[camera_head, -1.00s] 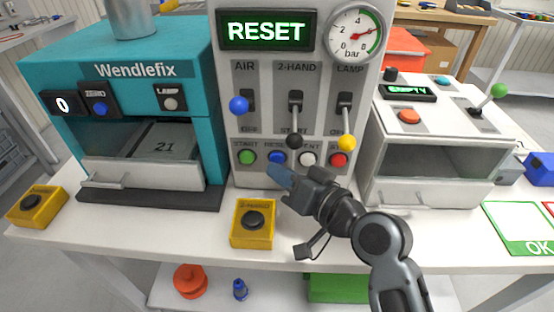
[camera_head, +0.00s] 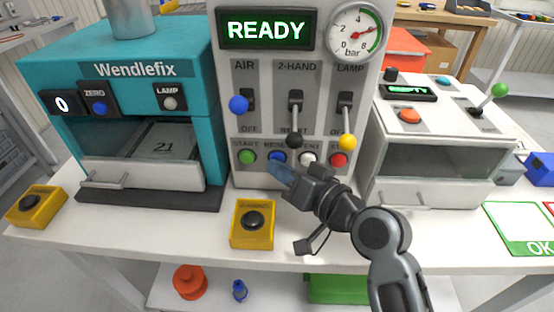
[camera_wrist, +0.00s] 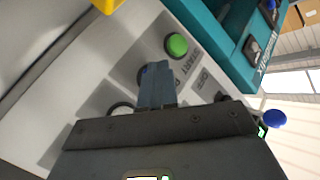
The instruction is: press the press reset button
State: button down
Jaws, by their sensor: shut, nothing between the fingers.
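The blue reset button (camera_head: 277,156) is in the lower row of the grey control panel (camera_head: 236,170), between the green start button (camera_head: 246,157) and a white button (camera_head: 308,159). My gripper (camera_head: 279,170) is shut and empty, its bluish fingertips just in front of and below the reset button. In the wrist view the fingers (camera_wrist: 157,85) cover most of the reset button; whether they touch it I cannot tell. The green button shows in the wrist view (camera_wrist: 176,45). The panel's display (camera_head: 266,30) reads READY in green.
A red button (camera_head: 339,160) and levers with blue (camera_head: 238,104), black (camera_head: 294,139) and yellow (camera_head: 347,142) knobs are close by. A teal Wendlefix press (camera_head: 137,69) stands left, a grey cabinet (camera_head: 440,150) right. Yellow button boxes (camera_head: 252,236) sit in front.

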jog(key=shift+s, duration=0.8)
jog(key=shift+s+a+p, duration=0.1)
jog(key=shift+s+p, duration=0.65)
jog(key=shift+s, duration=1.8)
jog(key=s+d+f+h, duration=0.1)
jog(key=s+d+f, duration=0.1)
jog(key=s+d+f+m+h, duration=0.1)
jog(key=s+d+f, duration=0.1)
jog(key=d, duration=0.1)
jog(key=s+d+f+t+h, duration=0.1)
jog(key=s+d+f, duration=0.1)
jog(key=d, duration=0.1)
jog(key=shift+s+m+h, duration=0.2)
jog(key=shift+m+h, duration=0.1)
jog(key=s+d+t+h, duration=0.1)
jog(key=s+d+h, duration=0.2)
jog(key=s+d, duration=0.5)
jog(key=s+d+t+h, duration=0.1)
jog(key=s+d+h, duration=0.3)
jog(key=s, duration=0.8)
jog(key=s+d+r, duration=0.2)
jog(key=s+r, duration=0.3)
jog(key=s, duration=0.3)
jog(key=shift+s+r+h, duration=0.3)
jog(key=shift+s+r, duration=0.05)
